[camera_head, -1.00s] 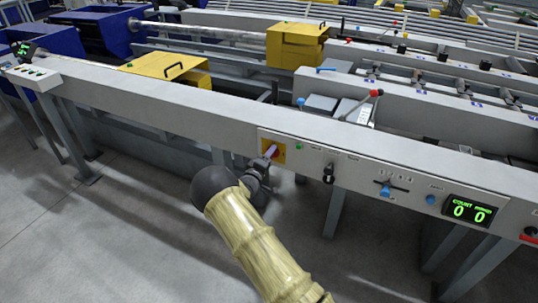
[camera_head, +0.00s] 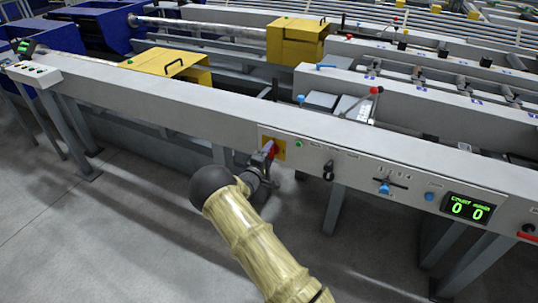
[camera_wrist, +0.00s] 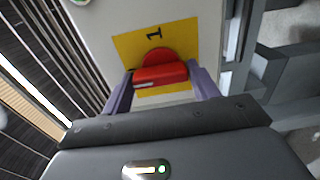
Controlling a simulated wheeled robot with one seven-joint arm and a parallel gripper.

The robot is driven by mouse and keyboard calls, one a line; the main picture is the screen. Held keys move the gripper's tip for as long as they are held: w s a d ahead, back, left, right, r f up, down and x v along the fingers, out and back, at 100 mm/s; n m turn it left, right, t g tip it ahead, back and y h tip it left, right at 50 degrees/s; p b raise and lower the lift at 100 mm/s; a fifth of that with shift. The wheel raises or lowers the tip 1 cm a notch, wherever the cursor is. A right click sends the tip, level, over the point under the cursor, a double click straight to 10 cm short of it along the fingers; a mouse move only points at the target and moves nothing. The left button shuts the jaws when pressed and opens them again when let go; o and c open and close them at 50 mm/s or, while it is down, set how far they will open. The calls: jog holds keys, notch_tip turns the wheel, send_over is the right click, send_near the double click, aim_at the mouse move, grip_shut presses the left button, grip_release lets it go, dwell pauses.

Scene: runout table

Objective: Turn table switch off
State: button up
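The table switch is a red rotary handle (camera_wrist: 160,77) on a yellow square plate (camera_wrist: 183,40) marked "1". In the head view the red handle (camera_head: 270,149) shows on the front panel of the long grey beam. My gripper (camera_wrist: 161,76) is at the switch, one purplish finger at each end of the handle. The fingers appear to touch the handle ends, with no clear gap. In the wrist view the plate is turned, with its "1" above the handle; any other mark is hidden. In the head view my gripper (camera_head: 266,157) partly hides the plate.
Right of the switch on the panel are a green button (camera_head: 298,143), a black selector (camera_head: 328,170), a blue slider knob (camera_head: 384,187), a blue button (camera_head: 430,196) and a green count display reading 0 0 (camera_head: 468,208). The floor in front is open.

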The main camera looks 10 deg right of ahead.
jog(key=o, duration=0.4)
jog(key=shift+c, duration=0.2)
jog(key=shift+a, duration=0.1)
jog(key=p+v, duration=0.1)
jog(key=v, duration=1.6)
jog(key=shift+s, duration=0.15)
